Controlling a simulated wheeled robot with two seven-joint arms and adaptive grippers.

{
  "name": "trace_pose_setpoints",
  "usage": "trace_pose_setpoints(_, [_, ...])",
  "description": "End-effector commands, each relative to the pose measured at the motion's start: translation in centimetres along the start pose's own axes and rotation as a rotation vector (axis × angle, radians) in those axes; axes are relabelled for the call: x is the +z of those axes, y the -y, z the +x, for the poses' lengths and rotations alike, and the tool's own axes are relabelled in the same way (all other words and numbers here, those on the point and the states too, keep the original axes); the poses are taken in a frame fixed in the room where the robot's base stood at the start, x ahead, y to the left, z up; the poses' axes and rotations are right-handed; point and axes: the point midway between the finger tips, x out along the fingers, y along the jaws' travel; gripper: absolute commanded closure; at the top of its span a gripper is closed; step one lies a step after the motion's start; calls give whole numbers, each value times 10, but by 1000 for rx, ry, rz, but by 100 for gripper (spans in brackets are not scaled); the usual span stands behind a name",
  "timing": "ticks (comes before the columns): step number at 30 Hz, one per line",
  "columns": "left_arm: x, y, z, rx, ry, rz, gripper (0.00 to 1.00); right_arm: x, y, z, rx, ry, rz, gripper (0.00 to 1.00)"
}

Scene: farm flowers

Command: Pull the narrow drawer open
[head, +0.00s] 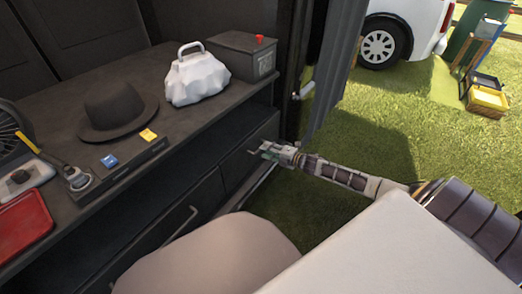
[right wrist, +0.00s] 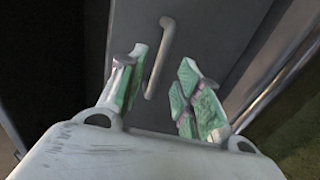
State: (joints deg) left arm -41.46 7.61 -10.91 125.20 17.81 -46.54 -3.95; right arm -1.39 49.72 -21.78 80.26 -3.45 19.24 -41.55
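The narrow drawer (head: 237,168) is a dark grey front at the right end of the cabinet, below the counter. It looks closed. Its light bar handle shows in the right wrist view (right wrist: 159,60). My right gripper (head: 269,150) is at this drawer's front. In the right wrist view my right gripper (right wrist: 160,90) is open, with green-padded fingers on either side of the handle's lower end. I cannot tell whether the fingers touch the handle. My left gripper is not in view.
A wider drawer (head: 150,245) with a bar handle is left of the narrow one. The counter holds a black hat (head: 115,108), a white bag (head: 198,80), a dark box (head: 240,58) and a red tray (head: 22,224). Grass (head: 430,130) lies open to the right.

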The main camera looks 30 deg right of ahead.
Motion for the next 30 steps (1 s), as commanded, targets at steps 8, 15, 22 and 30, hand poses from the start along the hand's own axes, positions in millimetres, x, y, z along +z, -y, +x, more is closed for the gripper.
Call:
trace_pose_setpoints(8, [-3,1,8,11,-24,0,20,0,0,19,2,0,-1,66])
trace_pose_setpoints(15, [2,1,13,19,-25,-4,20,1,1,34,0,1,-1,66])
trace_pose_setpoints(22, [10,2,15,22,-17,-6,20,0,0,41,0,0,-1,66])
trace_pose_setpoints(30, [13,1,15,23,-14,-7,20,0,0,42,0,0,-1,66])
